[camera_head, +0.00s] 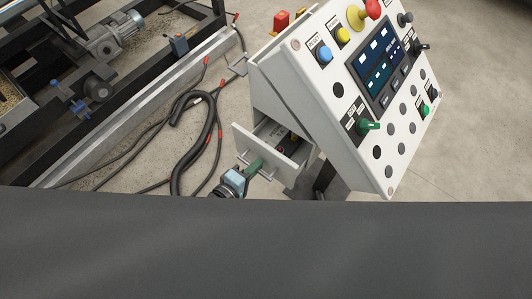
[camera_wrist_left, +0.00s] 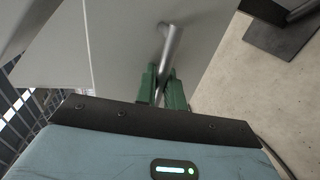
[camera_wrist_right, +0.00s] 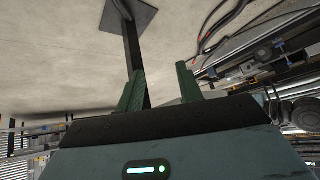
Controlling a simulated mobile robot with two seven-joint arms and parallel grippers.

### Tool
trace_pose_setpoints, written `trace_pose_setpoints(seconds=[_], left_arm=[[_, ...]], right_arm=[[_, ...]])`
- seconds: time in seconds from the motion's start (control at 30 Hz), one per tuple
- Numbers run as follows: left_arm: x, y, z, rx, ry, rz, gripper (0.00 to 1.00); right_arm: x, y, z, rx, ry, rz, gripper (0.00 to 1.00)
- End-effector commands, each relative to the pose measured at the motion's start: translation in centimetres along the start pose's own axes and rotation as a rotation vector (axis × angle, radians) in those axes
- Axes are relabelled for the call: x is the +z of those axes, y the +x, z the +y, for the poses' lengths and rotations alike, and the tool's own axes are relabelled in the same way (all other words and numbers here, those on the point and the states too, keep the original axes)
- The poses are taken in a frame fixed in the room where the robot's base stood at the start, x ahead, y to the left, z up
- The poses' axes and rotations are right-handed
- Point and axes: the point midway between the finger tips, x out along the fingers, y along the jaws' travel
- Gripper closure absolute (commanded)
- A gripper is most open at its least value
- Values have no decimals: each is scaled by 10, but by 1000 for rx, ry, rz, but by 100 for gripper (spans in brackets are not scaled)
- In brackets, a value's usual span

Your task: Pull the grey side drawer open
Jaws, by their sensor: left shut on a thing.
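The grey side drawer (camera_head: 270,149) sticks out of the side of the control console (camera_head: 330,100) and stands partly open, with some contents visible inside. Its front panel carries a metal bar handle (camera_wrist_left: 171,48). My left gripper (camera_head: 255,166) is at the drawer front, and in the left wrist view its green fingers (camera_wrist_left: 165,88) are shut on the handle bar. My right gripper (camera_wrist_right: 160,88) is out of the head view. In the right wrist view its fingers are apart with nothing between them, above bare floor and a dark post.
Black hoses (camera_head: 196,140) and cables lie on the floor left of the drawer. A dark machine frame with a motor (camera_head: 117,35) stands at the upper left. The console panel holds buttons, a screen (camera_head: 381,68) and a green switch (camera_head: 368,125). Floor at the right is clear.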

Motion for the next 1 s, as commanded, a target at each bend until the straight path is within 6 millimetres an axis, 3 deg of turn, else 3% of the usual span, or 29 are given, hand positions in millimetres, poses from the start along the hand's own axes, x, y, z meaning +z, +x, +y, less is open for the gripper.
trace_pose_setpoints(seconds=[0.2, 0.5, 0.73, 1.0], left_arm=[[-1, -62, -14, -2, 3, 0, 100], [0, -135, -35, -1, 1, -1, 100], [0, -173, -46, -1, 1, -1, 100], [0, -192, -50, 3, 1, 0, 100]], right_arm=[[-12, -8, 1, 3, -3, 18, 64], [-9, -12, 1, 3, -6, 8, 64], [-8, -12, 2, 3, -8, 6, 64], [-12, -10, 3, 4, -10, 14, 64]])
